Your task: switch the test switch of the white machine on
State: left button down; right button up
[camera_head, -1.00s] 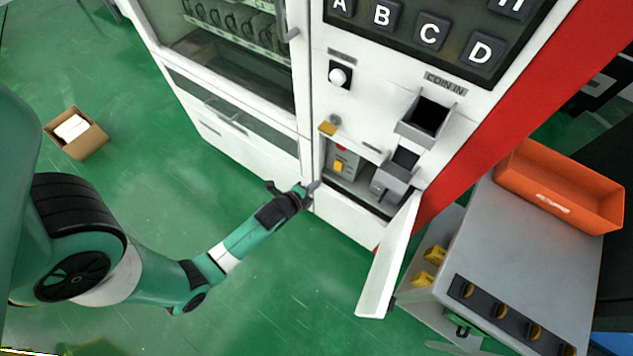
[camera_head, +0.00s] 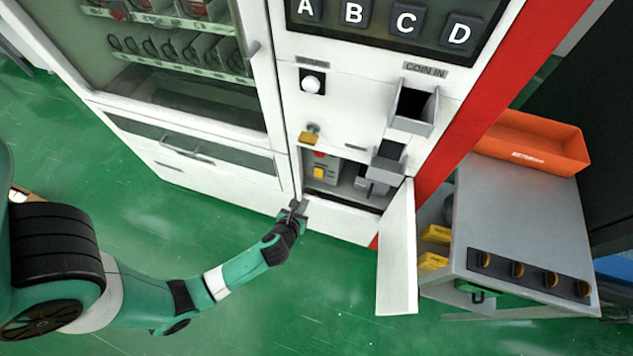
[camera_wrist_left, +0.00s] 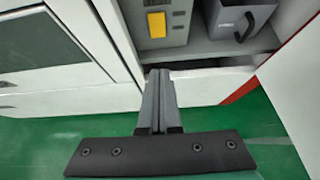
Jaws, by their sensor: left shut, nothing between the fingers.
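The white machine (camera_head: 338,218) has an open lower compartment. Inside at its left is a grey switch box with a yellow switch (camera_head: 319,173) and a red part above it. The yellow switch also shows at the top of the left wrist view (camera_wrist_left: 156,24). I cannot read a label on it. My left gripper (camera_head: 298,207) is shut and empty, just below and left of the compartment opening, apart from the switch. In the left wrist view its closed fingers (camera_wrist_left: 158,76) point towards the compartment's lower edge, below the yellow switch. My right gripper is out of view.
The compartment's white door (camera_head: 397,250) hangs open to the right. A grey coin cup (camera_wrist_left: 240,20) sits right of the switch box. A grey cart (camera_head: 520,215) with an orange bin (camera_head: 532,142) stands at the right. The green floor in front is clear.

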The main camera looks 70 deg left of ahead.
aim_at(319, 173)
pick_arm(q)
jog(key=a+r+b+x, duration=0.1)
jog(key=b+x, duration=0.7)
jog(key=x, duration=0.5)
jog(key=shift+w, duration=0.5)
jog(key=shift+a+r, duration=0.1)
jog(key=shift+a, duration=0.05)
